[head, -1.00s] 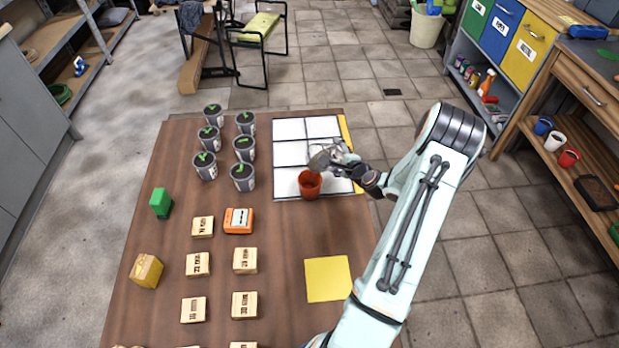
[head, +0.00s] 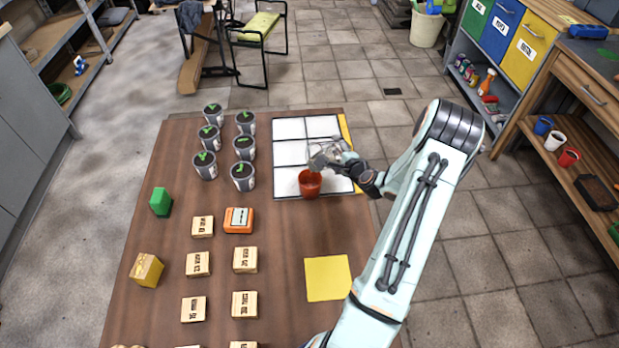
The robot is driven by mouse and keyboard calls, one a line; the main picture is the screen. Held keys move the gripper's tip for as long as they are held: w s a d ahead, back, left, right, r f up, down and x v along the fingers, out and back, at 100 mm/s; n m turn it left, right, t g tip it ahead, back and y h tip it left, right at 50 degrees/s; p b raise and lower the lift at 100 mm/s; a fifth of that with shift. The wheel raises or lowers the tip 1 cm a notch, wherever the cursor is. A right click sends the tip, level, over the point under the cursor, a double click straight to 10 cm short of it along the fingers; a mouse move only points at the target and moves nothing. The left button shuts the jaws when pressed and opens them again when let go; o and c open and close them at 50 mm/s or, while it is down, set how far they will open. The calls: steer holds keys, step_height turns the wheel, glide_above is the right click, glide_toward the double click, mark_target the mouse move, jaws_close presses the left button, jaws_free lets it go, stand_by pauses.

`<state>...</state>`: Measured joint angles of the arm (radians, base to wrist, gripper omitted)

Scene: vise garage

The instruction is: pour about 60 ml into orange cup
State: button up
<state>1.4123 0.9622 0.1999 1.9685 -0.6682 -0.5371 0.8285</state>
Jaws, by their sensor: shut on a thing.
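The orange-red cup (head: 310,187) stands upright on the table, at the front edge of the white gridded board. My gripper (head: 330,155) is above and just right of the cup, shut on a small clear-grey vessel (head: 318,161). The vessel is tilted to the left, with its mouth over the cup. A faint pale streak shows between the vessel and the cup's opening; it is too small to tell more. The level inside the cup cannot be read.
Several grey pots with green sprouts (head: 243,176) stand left of the gridded board (head: 290,128). An orange device (head: 239,220), a green block (head: 161,202) and several labelled wooden blocks (head: 245,260) lie nearer. A yellow square (head: 328,278) lies flat at the right; the table between it and the cup is clear.

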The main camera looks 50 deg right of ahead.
mark_target(338, 160)
steer(key=shift+d+r, duration=0.2)
steer(key=shift+d, duration=0.05)
steer(key=shift+d+r+n+h, duration=0.1)
steer(key=shift+d+n+h, duration=0.2)
step_height(338, 160, down, 4)
steer(key=m+y, duration=0.3)
steer(key=shift+s, duration=0.1)
steer(key=shift+r+m+t+y, duration=0.35)
steer(key=shift+m+y, duration=0.25)
steer(key=shift+y, duration=0.1)
steer(key=shift+d+f, duration=0.2)
steer(key=shift+f, duration=0.4)
stand_by(0.7)
